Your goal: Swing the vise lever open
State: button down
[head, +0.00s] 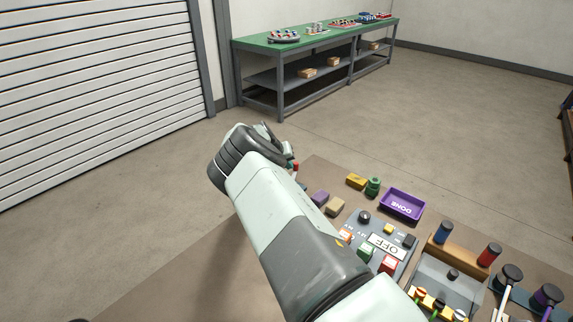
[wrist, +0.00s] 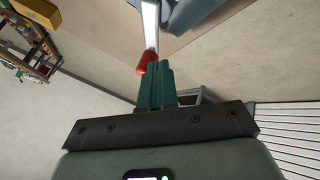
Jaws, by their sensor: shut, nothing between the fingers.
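In the wrist view the vise lever is a pale metal bar (wrist: 150,22) with a red grip (wrist: 147,61) on its end. Part of a blue body (wrist: 190,14), probably the vise, shows beside the bar at the top. My gripper (wrist: 154,72) has its teal fingers closed together, with nothing between them. The fingertips are right at the red grip and overlap it in the picture; I cannot tell whether they touch it. In the head view my arm hides most of the vise, and only a small red piece (head: 296,167) shows beside my wrist.
On the bench right of my arm are a purple DONE tray (head: 401,205), a yellow block (head: 356,181), a green part (head: 374,186), a panel with an OFF sign (head: 387,247) and a wooden rack (head: 463,251). A green-topped table (head: 315,40) stands far back. Floor left of the bench is clear.

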jog(key=shift+d+m+g+h, duration=0.3)
jog(key=shift+d+m+g, duration=0.15)
jog(key=shift+m, duration=0.35)
jog(key=shift+d, duration=0.85)
jog(key=shift+s+d, duration=0.5)
jog(key=shift+d, duration=0.4)
jog(key=v, duration=1)
jog(key=shift+s+r, duration=0.2)
jog(key=shift+r, duration=0.1)
jog(key=shift+a+r, duration=0.1)
